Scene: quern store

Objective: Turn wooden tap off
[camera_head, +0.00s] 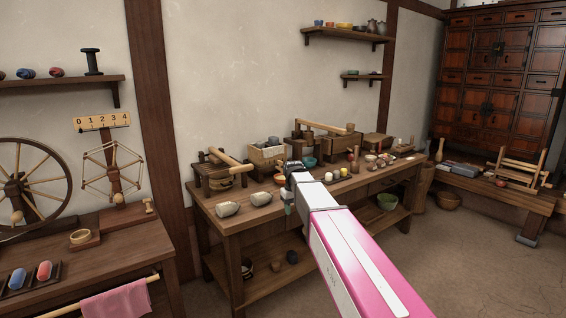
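My gripper (291,186) is at the end of my pink and white arm, over the front part of the middle wooden table (243,219). It is small and seen from behind, so I cannot tell whether its fingers are open or shut. I cannot clearly pick out the wooden tap. Whether either carries the tap is too small to tell.
Two pale stones (228,209) lie near the table's front left. A light crate (267,155), a teal bowl (309,162) and several small pots crowd the back and right. A left bench (125,245) holds spinning tools. Open floor (468,252) lies to the right.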

